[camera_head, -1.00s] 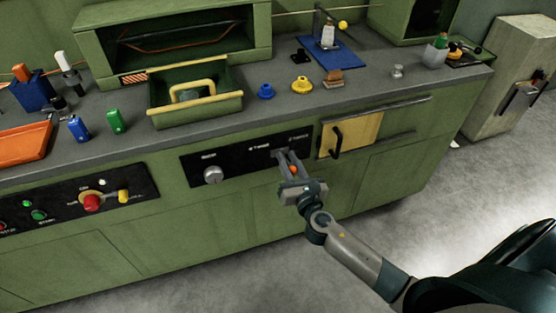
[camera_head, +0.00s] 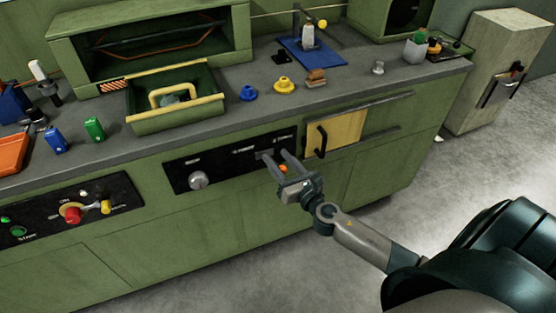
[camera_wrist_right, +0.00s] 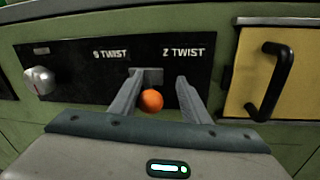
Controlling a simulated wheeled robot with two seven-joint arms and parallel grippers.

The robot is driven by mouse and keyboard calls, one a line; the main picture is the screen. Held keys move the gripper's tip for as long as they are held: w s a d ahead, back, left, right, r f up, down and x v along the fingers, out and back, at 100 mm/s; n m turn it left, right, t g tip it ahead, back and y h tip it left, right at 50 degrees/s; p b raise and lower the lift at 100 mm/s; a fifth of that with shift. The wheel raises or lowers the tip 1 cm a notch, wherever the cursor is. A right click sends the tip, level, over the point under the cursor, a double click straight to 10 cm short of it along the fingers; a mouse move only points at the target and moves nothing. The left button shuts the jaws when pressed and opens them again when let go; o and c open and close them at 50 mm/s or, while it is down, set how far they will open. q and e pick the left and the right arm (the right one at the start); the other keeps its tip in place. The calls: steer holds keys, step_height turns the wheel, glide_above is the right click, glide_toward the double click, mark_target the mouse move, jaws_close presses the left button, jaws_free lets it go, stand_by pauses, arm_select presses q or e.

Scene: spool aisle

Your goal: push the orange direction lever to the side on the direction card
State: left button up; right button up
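The direction card is a black panel (camera_head: 222,160) on the green cabinet front. In the right wrist view the panel (camera_wrist_right: 85,75) reads "S TWIST" on the left and "Z TWIST" on the right. The direction lever's orange ball (camera_wrist_right: 152,100) shows below and between these labels; it also shows in the head view (camera_head: 283,168). My right gripper (camera_head: 275,156) is open, with its fingers (camera_wrist_right: 158,96) on either side of the ball. The ball is close to the left finger in the wrist view; I cannot tell whether they touch. The lever's shaft is mostly hidden. My left gripper is out of view.
A silver knob (camera_head: 198,180) sits on the panel's left. A yellow door (camera_head: 338,132) with a black handle (camera_wrist_right: 273,80) is close on the right. A control panel with a red knob (camera_head: 72,214) is farther left. The counter above holds a green tray (camera_head: 180,118).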

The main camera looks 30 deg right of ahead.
steer(key=shift+a, duration=0.2)
arm_select(q)
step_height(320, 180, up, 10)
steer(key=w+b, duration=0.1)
steer(key=b, duration=0.2)
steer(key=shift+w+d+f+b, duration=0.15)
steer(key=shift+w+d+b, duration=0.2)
arm_select(e)
steer(key=s, duration=1.7)
steer(key=shift+s, duration=0.2)
